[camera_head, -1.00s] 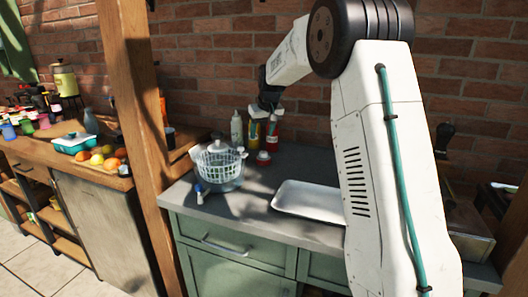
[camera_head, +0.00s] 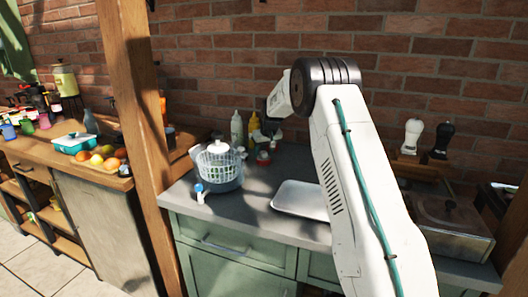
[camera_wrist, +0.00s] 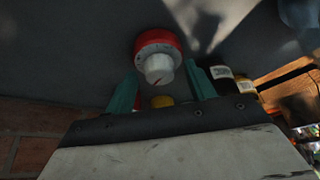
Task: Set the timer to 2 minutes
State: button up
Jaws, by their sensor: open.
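The timer (camera_wrist: 158,40) has a red round base and a white knob (camera_wrist: 159,68) with a small dark-red mark. It sits on the grey counter in the wrist view, and its red edge shows in the head view (camera_head: 263,160). My gripper (camera_wrist: 161,70) is open, with one teal finger to each side of the knob as seen in the wrist view. The gap between fingers and knob is visible there; I cannot tell how far above the knob the fingertips are. In the head view my gripper (camera_head: 271,139) is over the timer and partly hides it.
A salad spinner (camera_head: 217,168) stands left of the timer. A white bottle (camera_head: 237,129) and a yellow bottle (camera_head: 254,127) stand behind it. A wooden post (camera_head: 140,120) rises at the left.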

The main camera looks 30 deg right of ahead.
jog(key=c, duration=1)
jog(key=shift+m, duration=0.3)
jog(key=m+h, duration=0.1)
jog(key=m, duration=0.2)
jog(key=shift+a, duration=0.15)
jog(key=shift+w+m+g+h, duration=0.1)
jog(key=shift+m+g+h, duration=0.5)
jog(key=shift+m, duration=1.1)
jog(key=o, duration=1)
jog(key=shift+a, duration=0.1)
